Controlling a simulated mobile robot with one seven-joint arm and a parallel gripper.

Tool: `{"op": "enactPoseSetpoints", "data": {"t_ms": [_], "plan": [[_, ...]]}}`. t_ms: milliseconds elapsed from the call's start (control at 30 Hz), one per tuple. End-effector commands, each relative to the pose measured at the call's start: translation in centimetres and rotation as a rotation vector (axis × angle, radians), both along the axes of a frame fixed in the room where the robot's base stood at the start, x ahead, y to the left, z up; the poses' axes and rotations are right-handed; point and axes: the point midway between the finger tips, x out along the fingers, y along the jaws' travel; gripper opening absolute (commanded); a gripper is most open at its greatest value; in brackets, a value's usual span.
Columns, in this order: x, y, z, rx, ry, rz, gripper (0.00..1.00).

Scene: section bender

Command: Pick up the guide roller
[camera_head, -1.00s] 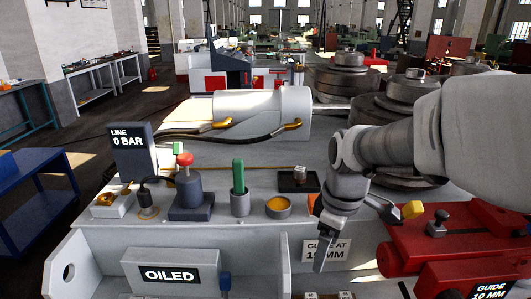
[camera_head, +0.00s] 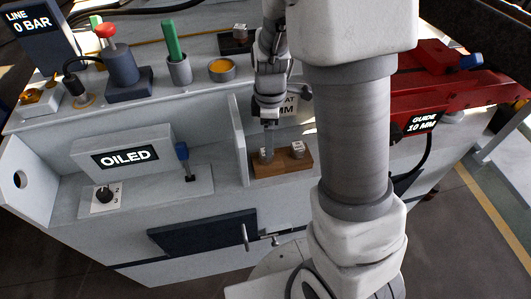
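Small metal rollers stand on a wooden block (camera_head: 270,170) on the lower ledge of the machine. One roller (camera_head: 266,156) is at the left of the block, directly under my gripper's fingers. Another roller (camera_head: 298,149) stands at the right of the block, clear of the fingers. I cannot tell from the picture which one is the guide roller. My gripper (camera_head: 268,149) points down, with its fingertips at the left roller. The fingers overlap in this view, so their gap and any grip on the roller are hidden.
A grey upright plate (camera_head: 238,140) stands just left of the block. The OILED box (camera_head: 125,153) and a blue-topped lever (camera_head: 184,160) are further left. The red GUIDE 10 MM unit (camera_head: 420,100) is to the right. A dark tray (camera_head: 235,40) sits on the upper deck.

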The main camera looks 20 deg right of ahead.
Motion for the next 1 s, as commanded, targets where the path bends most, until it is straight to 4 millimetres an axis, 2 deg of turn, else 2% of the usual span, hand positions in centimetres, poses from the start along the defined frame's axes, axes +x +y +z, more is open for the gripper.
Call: {"op": "enactPoseSetpoints", "data": {"t_ms": [100, 333, 633, 933, 967, 1000], "plan": [[0.0, 0.0, -1.5, 0.0, 0.001, -0.001, 0.86], [0.1, 0.2, -2.9, 0.0, 0.001, 0.0, 0.86], [0.2, 0.6, -6.6, -0.001, 0.001, -0.002, 0.86], [0.3, 0.6, -7.1, 0.0, -0.002, -0.001, 0.86], [0.3, 0.6, -7.1, 0.001, -0.001, -0.001, 0.84], [0.3, 0.6, -7.1, 0.001, -0.001, -0.001, 0.77]]}}
